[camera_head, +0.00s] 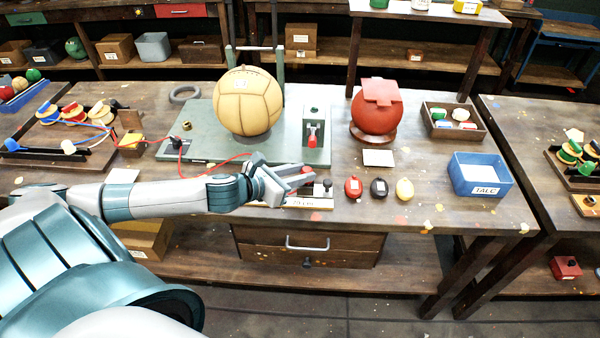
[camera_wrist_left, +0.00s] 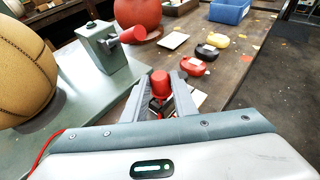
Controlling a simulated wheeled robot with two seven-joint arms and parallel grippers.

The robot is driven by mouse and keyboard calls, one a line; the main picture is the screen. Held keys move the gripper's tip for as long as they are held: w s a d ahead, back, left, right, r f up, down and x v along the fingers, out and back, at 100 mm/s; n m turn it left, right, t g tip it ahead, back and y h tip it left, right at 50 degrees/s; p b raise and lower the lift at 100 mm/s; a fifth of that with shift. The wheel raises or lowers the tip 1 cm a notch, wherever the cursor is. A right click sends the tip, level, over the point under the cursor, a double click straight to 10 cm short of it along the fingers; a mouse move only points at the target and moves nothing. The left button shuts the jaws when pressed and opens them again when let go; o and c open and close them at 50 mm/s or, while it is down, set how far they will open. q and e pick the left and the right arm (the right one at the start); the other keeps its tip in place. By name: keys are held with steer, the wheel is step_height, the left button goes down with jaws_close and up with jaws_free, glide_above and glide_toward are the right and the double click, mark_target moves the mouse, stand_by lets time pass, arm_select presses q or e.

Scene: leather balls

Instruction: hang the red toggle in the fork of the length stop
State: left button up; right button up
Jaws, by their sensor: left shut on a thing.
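My left gripper (camera_head: 298,181) reaches in from the left over the table's front part. It is shut on a small red piece, which I take to be the red toggle (camera_wrist_left: 160,82), between its fingers in the left wrist view. A red cord (camera_head: 212,166) runs from a small dark post on the green-grey plate toward this gripper. A grey upright block with a red cylinder on its front (camera_head: 313,127), perhaps the length stop, stands on the plate beyond the gripper, apart from it; it also shows in the left wrist view (camera_wrist_left: 103,48). I cannot make out its fork.
A tan leather ball (camera_head: 247,102) sits on the plate (camera_head: 200,122). A red ball (camera_head: 376,112) stands to the right. Red, black and yellow small items (camera_head: 378,187) lie right of the gripper, before a blue bin (camera_head: 480,177). A labelled strip (camera_head: 303,202) lies under the gripper.

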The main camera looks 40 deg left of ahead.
arm_select(q)
steer(key=shift+f, duration=0.45)
steer(key=shift+f, duration=0.2)
stand_by(0.3)
steer(key=o, duration=1)
steer(key=shift+o, duration=0.2)
steer(key=shift+b, duration=0.3)
steer(key=shift+s+a+r, duration=0.15)
steer(key=shift+s+a, duration=0.05)
steer(key=shift+s, duration=0.45)
steer(key=shift+b+v, duration=0.5)
steer(key=shift+v, duration=0.3)
steer(key=p+v, duration=0.2)
steer(key=v, duration=1.2)
steer(key=shift+s, duration=0.2)
